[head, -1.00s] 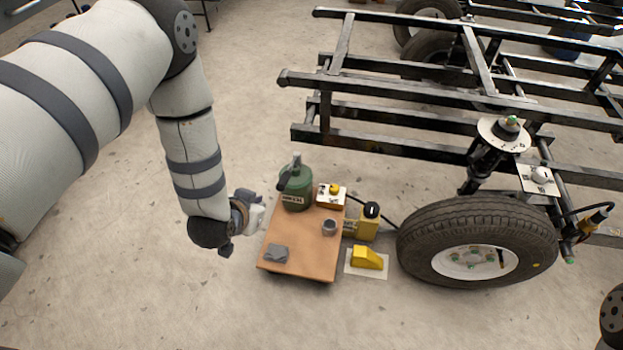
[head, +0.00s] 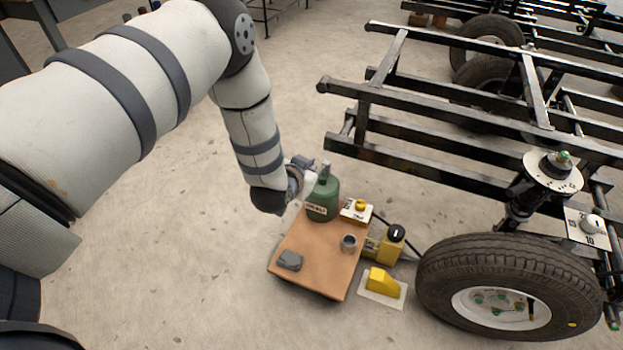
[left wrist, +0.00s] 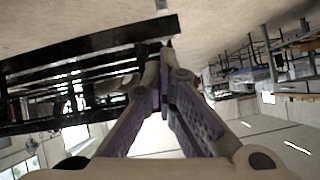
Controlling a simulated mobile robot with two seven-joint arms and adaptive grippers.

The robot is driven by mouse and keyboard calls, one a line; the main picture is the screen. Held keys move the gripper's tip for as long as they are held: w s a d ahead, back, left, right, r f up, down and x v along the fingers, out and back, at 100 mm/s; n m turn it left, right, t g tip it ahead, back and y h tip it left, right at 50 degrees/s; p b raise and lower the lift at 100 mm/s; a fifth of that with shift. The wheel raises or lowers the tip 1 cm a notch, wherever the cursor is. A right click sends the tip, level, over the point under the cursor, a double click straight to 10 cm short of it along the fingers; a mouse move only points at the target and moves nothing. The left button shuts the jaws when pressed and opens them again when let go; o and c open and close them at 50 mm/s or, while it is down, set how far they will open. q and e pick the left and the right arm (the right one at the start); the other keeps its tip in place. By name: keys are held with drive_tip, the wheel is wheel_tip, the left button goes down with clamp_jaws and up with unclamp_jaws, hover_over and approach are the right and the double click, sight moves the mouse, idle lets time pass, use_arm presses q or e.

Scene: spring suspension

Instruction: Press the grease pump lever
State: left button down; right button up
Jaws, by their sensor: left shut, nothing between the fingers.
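The green grease pump (head: 322,203) stands upright at the back of the small brown table (head: 325,283) in the head view. A grey piece (head: 325,169) sticks up at its top; the dark lever part is hard to tell from my gripper. My left gripper (head: 308,170) is at the pump's upper left side, at about the height of its top, overlapping it in the picture. I cannot tell whether they touch. In the left wrist view the two fingers (left wrist: 165,55) meet at the tips with nothing between them, and the pump does not show there. My right gripper is out of view.
On the table are a grey block (head: 290,260), a small grey cup (head: 349,243) and a white box with a yellow button (head: 357,210). A yellow unit (head: 385,246) and a yellow wedge (head: 381,282) are beside it. The tyre (head: 510,255) and black frame (head: 440,90) are right.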

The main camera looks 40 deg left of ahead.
use_arm(q)
drive_tip(key=w+f+b, duration=0.1)
drive_tip(key=f, duration=0.1)
drive_tip(key=w+a+f, duration=0.1)
drive_tip(key=f, duration=0.1)
drive_tip(key=w+a+f+b, duration=0.1)
drive_tip(key=f, duration=0.2)
drive_tip(key=shift+w+b, duration=0.1)
drive_tip(key=shift+b, duration=0.2)
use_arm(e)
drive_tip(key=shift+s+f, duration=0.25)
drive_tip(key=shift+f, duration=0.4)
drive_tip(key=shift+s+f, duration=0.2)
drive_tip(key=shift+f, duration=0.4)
use_arm(q)
drive_tip(key=shift+d+f, duration=0.1)
drive_tip(key=shift+f, duration=0.05)
